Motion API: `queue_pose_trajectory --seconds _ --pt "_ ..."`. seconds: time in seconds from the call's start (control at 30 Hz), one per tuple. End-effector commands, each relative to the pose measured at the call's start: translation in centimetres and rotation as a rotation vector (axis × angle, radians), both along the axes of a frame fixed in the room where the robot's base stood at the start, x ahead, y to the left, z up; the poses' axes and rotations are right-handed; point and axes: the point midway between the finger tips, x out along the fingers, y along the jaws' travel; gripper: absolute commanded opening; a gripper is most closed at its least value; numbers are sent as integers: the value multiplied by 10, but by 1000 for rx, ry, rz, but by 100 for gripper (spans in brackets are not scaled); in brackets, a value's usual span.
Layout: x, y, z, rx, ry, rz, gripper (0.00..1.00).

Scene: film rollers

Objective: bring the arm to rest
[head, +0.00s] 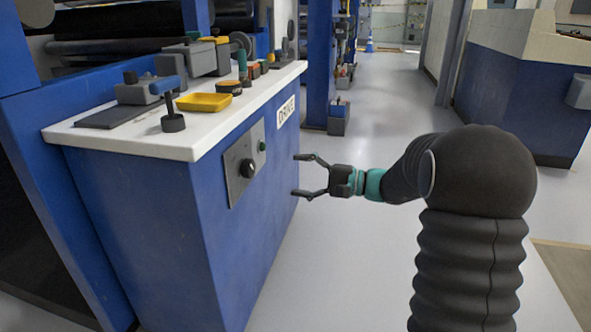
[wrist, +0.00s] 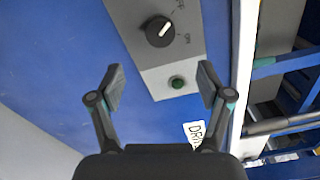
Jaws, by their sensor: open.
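My gripper (head: 300,175) is open and empty, in front of the blue cabinet (head: 150,215) on its right side in the head view. In the wrist view my gripper (wrist: 161,88) has its fingers spread wide, with a grey control panel (wrist: 190,30) behind and between them. The panel holds a black rotary knob (wrist: 159,31) and a green button (wrist: 177,83). The knob's white mark lies between the labels OFF and ON, seemingly closer to OFF. The same knob (head: 247,168) shows in the head view. Nothing is between the fingers.
The cabinet's white top (head: 150,138) carries a yellow tray (head: 204,102), several tools and fixtures. A DRIVE label (head: 286,111) is on its front. A blue and white cabinet (head: 520,85) stands at the right.

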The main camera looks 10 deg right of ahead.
Motion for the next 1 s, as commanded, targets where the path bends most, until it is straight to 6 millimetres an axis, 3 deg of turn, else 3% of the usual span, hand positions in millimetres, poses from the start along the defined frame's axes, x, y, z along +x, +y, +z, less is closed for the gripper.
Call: queue_pose_trajectory --seconds 0.13,0.23,0.33,0.47,0.7,1.0 --pt "-1 0 -20 -58 87 -3 78" --pt "-17 0 -58 -161 188 24 78" --pt "-45 -2 -90 -297 275 59 78" --pt "-90 -7 -107 -497 336 106 78" --pt "-176 -30 -103 -909 318 174 78" --pt "-249 -66 -65 -1317 152 192 78"
